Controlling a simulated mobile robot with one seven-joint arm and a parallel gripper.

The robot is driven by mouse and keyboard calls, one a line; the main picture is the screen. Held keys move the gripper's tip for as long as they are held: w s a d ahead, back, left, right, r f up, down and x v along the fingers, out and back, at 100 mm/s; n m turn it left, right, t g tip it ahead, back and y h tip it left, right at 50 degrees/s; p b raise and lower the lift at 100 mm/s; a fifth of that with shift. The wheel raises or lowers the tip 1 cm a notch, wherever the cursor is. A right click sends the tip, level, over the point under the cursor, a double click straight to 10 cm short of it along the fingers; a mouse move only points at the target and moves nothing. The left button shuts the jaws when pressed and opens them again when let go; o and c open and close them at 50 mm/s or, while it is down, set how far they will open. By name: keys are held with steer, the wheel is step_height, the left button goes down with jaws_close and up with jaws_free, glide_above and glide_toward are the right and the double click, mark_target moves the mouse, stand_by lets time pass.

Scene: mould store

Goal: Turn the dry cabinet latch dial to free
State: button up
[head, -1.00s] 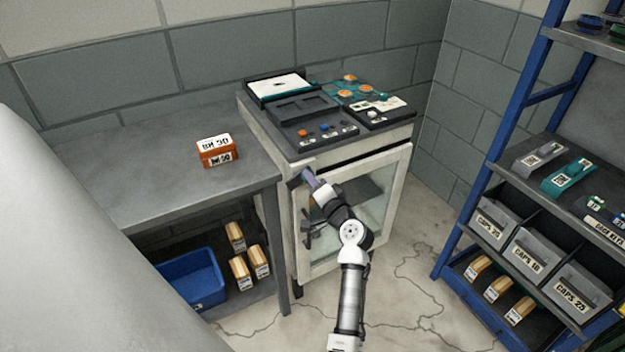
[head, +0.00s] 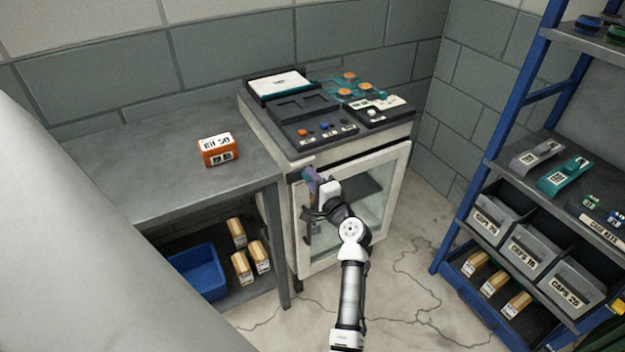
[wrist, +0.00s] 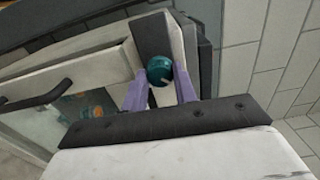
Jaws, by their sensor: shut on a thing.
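The dry cabinet (head: 402,146) is a pale cabinet with a glass door (head: 375,220), which looks closed. The latch dial (wrist: 159,69) is a round teal knob with a small pale mark, on a dark plate (wrist: 152,36) in the wrist view. My gripper (head: 311,178) is at the upper left of the cabinet front. In the wrist view, the purple fingers of my gripper (wrist: 159,86) are shut on the dial, one on each side. In the head view the fingers mostly hide the dial. I cannot read any free marking.
A dark door handle (wrist: 36,98) is left of the dial in the wrist view. A grey bench (head: 150,165) with an orange box (head: 217,150) adjoins the cabinet on the left. A blue shelf rack (head: 500,140) stands right, with bare floor (head: 410,270) between.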

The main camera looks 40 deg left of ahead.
steer(key=o, duration=1)
steer(key=b+v, duration=0.3)
steer(key=v, duration=1.1)
steer(key=shift+a, duration=0.1)
